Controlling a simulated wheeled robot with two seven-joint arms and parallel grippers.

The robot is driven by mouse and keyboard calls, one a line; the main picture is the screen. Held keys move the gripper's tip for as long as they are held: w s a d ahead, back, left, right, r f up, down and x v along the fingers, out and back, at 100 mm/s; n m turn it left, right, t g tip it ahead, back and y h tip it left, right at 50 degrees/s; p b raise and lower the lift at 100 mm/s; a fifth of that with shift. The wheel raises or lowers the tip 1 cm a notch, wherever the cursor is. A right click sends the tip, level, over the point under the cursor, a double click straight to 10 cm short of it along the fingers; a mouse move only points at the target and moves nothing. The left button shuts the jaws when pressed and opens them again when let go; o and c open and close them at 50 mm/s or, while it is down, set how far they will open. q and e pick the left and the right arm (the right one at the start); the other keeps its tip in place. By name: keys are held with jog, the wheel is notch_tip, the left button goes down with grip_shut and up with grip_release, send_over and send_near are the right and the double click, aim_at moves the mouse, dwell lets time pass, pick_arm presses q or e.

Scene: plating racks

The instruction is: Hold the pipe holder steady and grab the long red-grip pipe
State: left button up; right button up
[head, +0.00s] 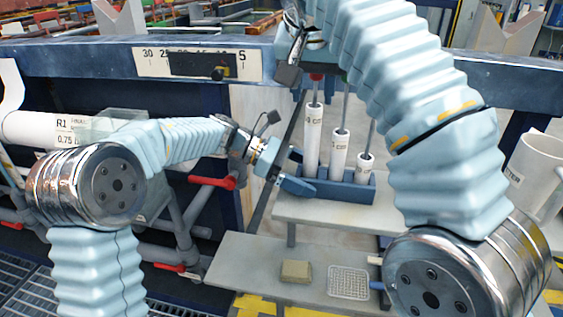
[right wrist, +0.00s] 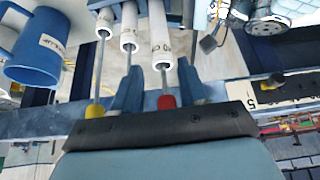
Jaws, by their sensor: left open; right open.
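The blue pipe holder (head: 345,193) stands on a light shelf with three white pipes upright in it, each with a thin metal rod. The tallest, leftmost pipe (head: 313,140) has a red grip (head: 316,77) on top; its red grip (right wrist: 167,101) also shows in the right wrist view. My left gripper (head: 298,171) is open at the holder's left end; I cannot tell whether it touches. My right gripper (head: 312,48) is open above the red grip and partly hidden by its arm. In the right wrist view its blue fingers (right wrist: 160,88) appear either side of the red grip.
A blue rail (head: 110,58) with a scale plate (head: 150,62) runs behind the holder. Red-handled valves (head: 215,182) are at the left. A sponge-like block (head: 296,271) and a small white grid (head: 348,283) lie on the lower shelf. A blue mug (right wrist: 35,50) shows in the right wrist view.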

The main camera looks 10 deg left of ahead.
aim_at(318, 180)
pick_arm(q)
jog(key=shift+x, duration=1.6)
jog(key=shift+c, duration=0.2)
jog(key=c, duration=1.1)
pick_arm(e)
jog(key=shift+o, duration=0.2)
